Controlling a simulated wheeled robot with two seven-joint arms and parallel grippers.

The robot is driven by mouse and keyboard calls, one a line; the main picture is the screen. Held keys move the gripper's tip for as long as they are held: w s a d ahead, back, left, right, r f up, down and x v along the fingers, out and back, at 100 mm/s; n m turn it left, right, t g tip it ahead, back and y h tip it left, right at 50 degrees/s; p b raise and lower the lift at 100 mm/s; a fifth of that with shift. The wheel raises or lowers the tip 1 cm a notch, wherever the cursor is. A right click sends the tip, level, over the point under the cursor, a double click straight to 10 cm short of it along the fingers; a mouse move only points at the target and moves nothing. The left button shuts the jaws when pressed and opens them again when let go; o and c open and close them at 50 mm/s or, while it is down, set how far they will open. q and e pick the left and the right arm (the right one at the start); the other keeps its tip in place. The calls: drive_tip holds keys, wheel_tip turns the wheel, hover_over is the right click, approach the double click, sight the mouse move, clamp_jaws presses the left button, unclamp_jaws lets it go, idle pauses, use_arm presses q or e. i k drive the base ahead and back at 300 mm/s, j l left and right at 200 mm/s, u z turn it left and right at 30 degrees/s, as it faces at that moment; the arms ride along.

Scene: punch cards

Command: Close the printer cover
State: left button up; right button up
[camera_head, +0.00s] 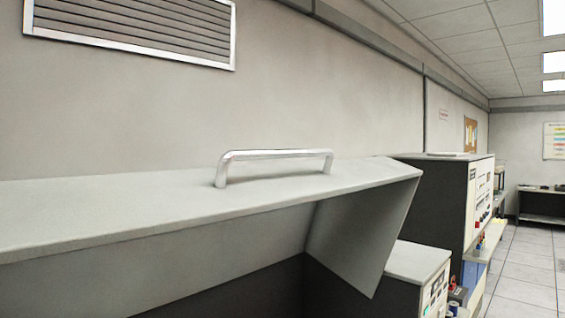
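The printer cover (130,209) is a large light grey lid that fills the lower left of the head view. It stands raised, with a dark open space beneath it. Its side panel (358,232) slants down at the right end. A silver bar handle (275,154) is fixed on the cover's top, with nothing holding it. The printer's body below is mostly hidden or out of frame. Neither of my grippers shows in this view.
A dark cabinet with a light control panel (482,200) stands beyond the cover on the right. A lower unit with a grey top (418,262) is nearer. Tiled floor (525,265) is open at the far right. A wall (300,90) runs behind.

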sight(125, 245)
drive_tip(key=k+l+u, duration=0.45)
drive_tip(key=l, duration=0.2)
drive_tip(key=k+l+u, duration=0.45)
drive_tip(key=i+l, duration=0.1)
drive_tip(key=l, duration=0.05)
